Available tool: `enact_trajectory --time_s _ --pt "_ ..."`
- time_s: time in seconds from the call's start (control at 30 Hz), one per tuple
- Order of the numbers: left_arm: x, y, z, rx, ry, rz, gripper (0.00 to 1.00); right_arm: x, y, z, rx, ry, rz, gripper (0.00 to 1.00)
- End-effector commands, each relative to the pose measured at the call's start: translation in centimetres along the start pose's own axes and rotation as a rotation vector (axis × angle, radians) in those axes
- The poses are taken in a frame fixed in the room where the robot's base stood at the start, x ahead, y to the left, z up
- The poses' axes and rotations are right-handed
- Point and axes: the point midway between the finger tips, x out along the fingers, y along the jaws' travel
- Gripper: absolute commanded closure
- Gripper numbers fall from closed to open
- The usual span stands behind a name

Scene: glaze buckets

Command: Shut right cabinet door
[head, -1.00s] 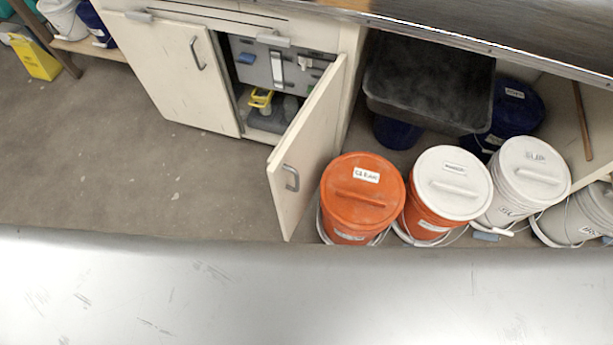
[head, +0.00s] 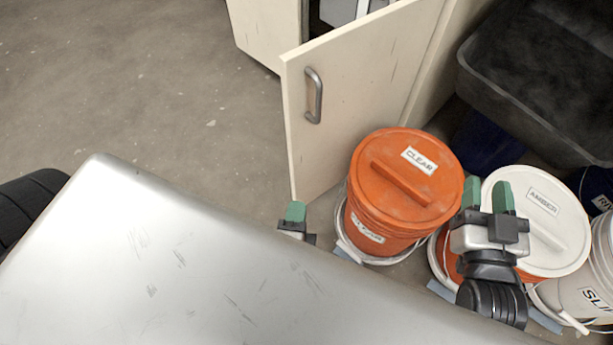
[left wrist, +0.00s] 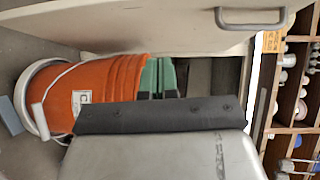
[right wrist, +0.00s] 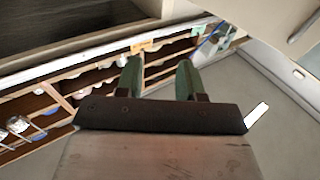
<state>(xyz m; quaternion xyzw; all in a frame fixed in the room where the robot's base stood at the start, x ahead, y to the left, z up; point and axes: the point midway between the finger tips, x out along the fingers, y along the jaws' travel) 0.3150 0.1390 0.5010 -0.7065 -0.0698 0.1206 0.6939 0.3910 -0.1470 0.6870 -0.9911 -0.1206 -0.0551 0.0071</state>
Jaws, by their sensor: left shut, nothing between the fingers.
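The right cabinet door (head: 360,85) stands open, swung out from the cabinet, with its metal handle (head: 313,95) on the face toward me. My left gripper (head: 295,211) is low, near the door's bottom free corner and left of the orange CLEAR bucket (head: 395,200); my body's silver top partly hides it. In the left wrist view its fingers (left wrist: 158,77) are together and empty, with a pale panel and handle (left wrist: 250,22) above them. My right gripper (head: 488,196) is open and empty, in front of the white-lidded AMBER bucket (head: 545,235). Its fingers are apart in the right wrist view (right wrist: 160,80).
The orange bucket stands close beside the door's lower part. A white bucket (head: 598,262) stands at far right, and a dark tub (head: 540,75) sits behind. Floor left of the door is clear (head: 150,80). Shelves with small items show in the right wrist view (right wrist: 100,75).

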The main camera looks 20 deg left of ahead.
Motion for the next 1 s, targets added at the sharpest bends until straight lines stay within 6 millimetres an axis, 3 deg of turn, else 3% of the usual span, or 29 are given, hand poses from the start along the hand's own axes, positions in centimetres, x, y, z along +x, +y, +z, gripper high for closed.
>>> enact_trajectory --time_s 0.1,0.27,0.7,1.0 --pt "0.0 -1.2 -0.1 0.007 -0.005 -0.067 1.00 -0.6 -0.1 -1.5 0.001 0.053 -0.001 0.62" --pt "1.3 -1.9 -0.1 0.010 -0.007 -0.081 1.00 -0.6 -0.1 -2.1 0.001 0.067 -0.002 0.62" --pt "10.3 -2.5 -0.1 0.007 -0.006 -0.077 1.00 -0.6 0.0 -1.9 0.001 0.054 -0.001 0.62" --pt "12.5 -2.6 2.6 0.010 -0.005 -0.075 1.00 -0.6 0.0 -1.5 0.001 0.020 0.001 0.62"
